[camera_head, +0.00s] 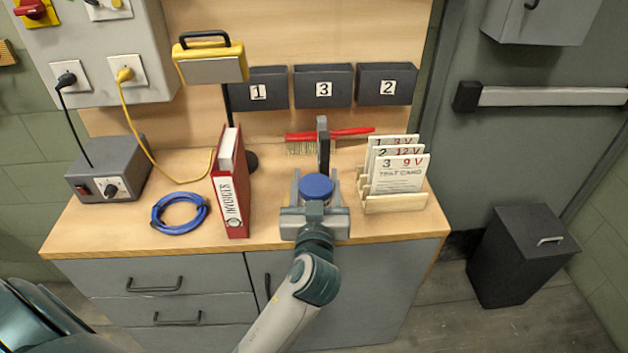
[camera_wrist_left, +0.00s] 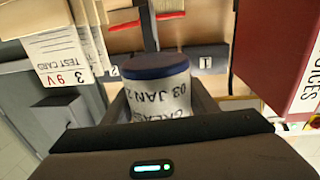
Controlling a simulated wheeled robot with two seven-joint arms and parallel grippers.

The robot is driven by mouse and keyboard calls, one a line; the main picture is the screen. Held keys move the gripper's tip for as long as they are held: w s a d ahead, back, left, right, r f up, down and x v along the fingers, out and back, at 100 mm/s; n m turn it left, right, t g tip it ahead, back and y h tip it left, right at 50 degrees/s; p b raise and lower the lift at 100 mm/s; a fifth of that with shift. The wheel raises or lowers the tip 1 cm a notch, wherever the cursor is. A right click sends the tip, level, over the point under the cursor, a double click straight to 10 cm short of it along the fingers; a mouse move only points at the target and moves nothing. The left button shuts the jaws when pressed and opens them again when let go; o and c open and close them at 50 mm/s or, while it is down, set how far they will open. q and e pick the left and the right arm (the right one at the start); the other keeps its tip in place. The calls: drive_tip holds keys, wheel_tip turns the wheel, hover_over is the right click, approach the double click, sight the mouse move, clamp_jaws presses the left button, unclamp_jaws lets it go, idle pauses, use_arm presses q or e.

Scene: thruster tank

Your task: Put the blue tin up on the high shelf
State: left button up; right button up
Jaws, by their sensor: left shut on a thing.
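The blue tin (camera_head: 315,186) shows its round blue end in the head view, near the front edge of the bench. In the left wrist view the tin (camera_wrist_left: 160,92) has a pale body with dark lettering, upside down in the picture, and a blue end. My left gripper (camera_head: 316,198) is shut on it, with a dark finger on each side. I cannot tell whether the tin touches the bench top or is held above it. No high shelf can be made out. My right gripper is not in view.
A red binder (camera_head: 232,190) stands left of the tin, and a card rack (camera_head: 395,203) stands right. A red brush (camera_head: 350,132) and a dark upright piece (camera_head: 323,150) are behind. Numbered bins (camera_head: 323,75) and a yellow lamp (camera_head: 210,62) are above. Blue cable (camera_head: 180,212) lies left.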

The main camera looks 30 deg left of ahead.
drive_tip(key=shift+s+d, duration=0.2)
